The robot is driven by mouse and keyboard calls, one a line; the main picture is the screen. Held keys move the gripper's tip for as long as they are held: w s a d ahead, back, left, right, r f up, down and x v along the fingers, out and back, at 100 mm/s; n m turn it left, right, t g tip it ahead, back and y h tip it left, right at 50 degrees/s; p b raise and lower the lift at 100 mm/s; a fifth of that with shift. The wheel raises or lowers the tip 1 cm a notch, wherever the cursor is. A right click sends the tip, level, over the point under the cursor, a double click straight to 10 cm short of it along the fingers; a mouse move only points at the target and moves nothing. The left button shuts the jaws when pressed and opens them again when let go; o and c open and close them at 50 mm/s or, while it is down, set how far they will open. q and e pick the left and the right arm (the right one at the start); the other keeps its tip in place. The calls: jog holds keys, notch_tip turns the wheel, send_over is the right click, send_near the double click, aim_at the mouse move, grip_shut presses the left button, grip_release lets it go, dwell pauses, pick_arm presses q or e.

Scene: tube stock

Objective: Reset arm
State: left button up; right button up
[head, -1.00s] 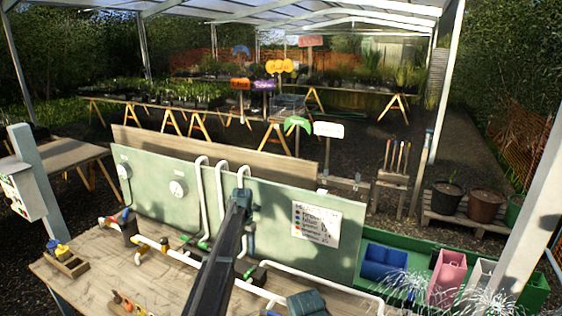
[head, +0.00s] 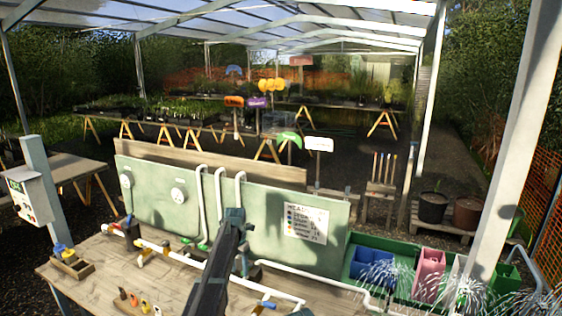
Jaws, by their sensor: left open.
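My left arm comes up from the bottom middle as a dark link and bends down at its top, in front of the green panel (head: 270,245). My left gripper (head: 243,266) hangs below that bend, over the wooden bench (head: 95,268) near the white pipes. It is open; I see nothing held. The dark link partly hides it. My right gripper does not show clearly enough to be named.
White pipes (head: 180,256) with coloured fittings run along the bench. A small wooden caddy (head: 72,267) stands at left. Blue (head: 372,265) and pink (head: 429,276) bins sit in a green tray at right, with water spraying. A white post (head: 507,150) stands at right.

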pick_arm(q)
jog(key=s+d+f+m+b, duration=0.3)
jog(key=s+f+m+b, duration=0.1)
jog(key=s+m, duration=0.7)
jog(key=s+d+f+m+b, duration=0.3)
jog(key=s+m, duration=0.9)
jog(key=s, duration=0.5)
jog(key=s+d+f+m+y+b, duration=0.1)
jog(key=s+d+f+m+b, duration=0.2)
jog(key=s+m, duration=0.8)
jog(key=s+f+b, duration=0.1)
jog(key=s+f, duration=0.1)
jog(key=s, duration=0.1)
jog(key=shift+d+b, duration=0.25)
jog(key=shift+b, duration=0.1)
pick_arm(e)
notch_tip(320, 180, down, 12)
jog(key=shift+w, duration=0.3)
pick_arm(q)
jog(key=shift+d+f, duration=0.1)
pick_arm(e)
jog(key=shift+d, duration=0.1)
